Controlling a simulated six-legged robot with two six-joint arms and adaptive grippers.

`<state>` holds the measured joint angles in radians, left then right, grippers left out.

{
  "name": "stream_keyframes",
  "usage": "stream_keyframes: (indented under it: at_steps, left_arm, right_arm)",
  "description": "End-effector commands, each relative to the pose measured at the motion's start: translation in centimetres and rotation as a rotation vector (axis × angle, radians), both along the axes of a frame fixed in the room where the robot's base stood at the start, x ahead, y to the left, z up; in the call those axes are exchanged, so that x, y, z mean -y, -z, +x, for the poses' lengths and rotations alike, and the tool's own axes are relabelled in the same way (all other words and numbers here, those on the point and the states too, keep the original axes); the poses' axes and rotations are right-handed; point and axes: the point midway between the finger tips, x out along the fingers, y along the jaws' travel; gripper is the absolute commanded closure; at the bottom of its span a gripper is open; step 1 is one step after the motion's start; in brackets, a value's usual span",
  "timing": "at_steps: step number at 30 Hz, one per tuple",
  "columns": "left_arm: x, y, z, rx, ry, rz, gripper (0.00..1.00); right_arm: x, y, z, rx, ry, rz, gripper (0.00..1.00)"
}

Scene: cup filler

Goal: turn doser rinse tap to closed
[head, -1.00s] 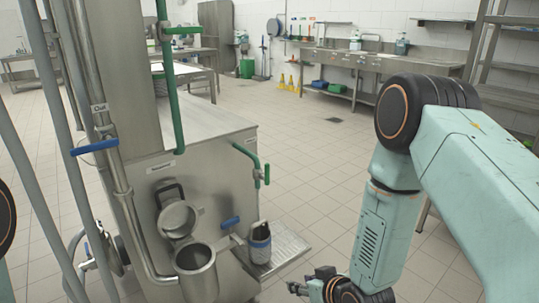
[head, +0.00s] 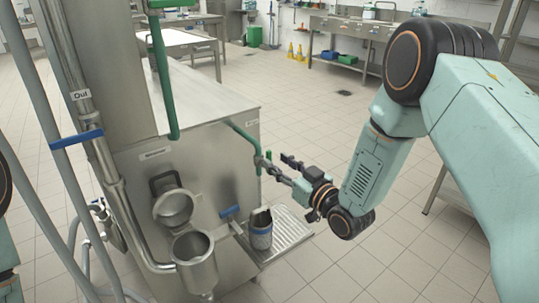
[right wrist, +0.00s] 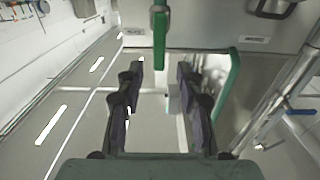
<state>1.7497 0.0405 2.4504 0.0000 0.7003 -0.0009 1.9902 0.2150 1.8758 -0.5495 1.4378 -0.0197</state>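Whether a finger touches the tap cannot be told. My left gripper is out of view.
A blue-handled valve (head: 229,212), a steel funnel (head: 194,262) and a dark cup-like container (head: 261,235) on a ribbed tray (head: 290,232) are below. Another blue handle (head: 76,139) is on the left pipes. Tiled floor (head: 320,125) right of the machine is clear.

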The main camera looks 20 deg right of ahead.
Motion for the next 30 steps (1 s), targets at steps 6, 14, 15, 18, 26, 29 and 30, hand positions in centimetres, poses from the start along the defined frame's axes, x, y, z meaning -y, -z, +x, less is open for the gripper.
stream_keyframes:
  at_steps: [6, 14, 15, 18, 26, 29, 30]
  left_arm:
    - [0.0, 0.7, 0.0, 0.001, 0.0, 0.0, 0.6]
    - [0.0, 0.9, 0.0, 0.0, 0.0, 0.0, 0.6]
    - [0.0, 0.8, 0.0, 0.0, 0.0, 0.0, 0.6]
    - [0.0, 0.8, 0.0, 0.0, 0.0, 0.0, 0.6]
    - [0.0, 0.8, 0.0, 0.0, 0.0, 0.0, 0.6]
    - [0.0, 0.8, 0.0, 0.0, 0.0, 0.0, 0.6]
    - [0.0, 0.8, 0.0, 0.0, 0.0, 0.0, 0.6]
  right_arm:
    - [-1.2, 0.2, 3.1, 0.0, -0.002, -0.002, 0.63]
    - [-1.6, 0.1, 4.8, -0.003, 0.001, 0.0, 0.63]
    - [-1.6, 0.1, 4.9, -0.003, 0.001, 0.0, 0.63]
    - [-1.5, 0.1, 5.0, -0.003, 0.001, 0.0, 0.63]
    - [-1.5, 0.1, 5.0, -0.003, 0.001, 0.0, 0.79]
    - [-1.5, 0.1, 5.0, -0.003, 0.001, 0.0, 0.87]
    - [-1.5, 0.1, 5.0, -0.003, 0.001, 0.0, 0.9]
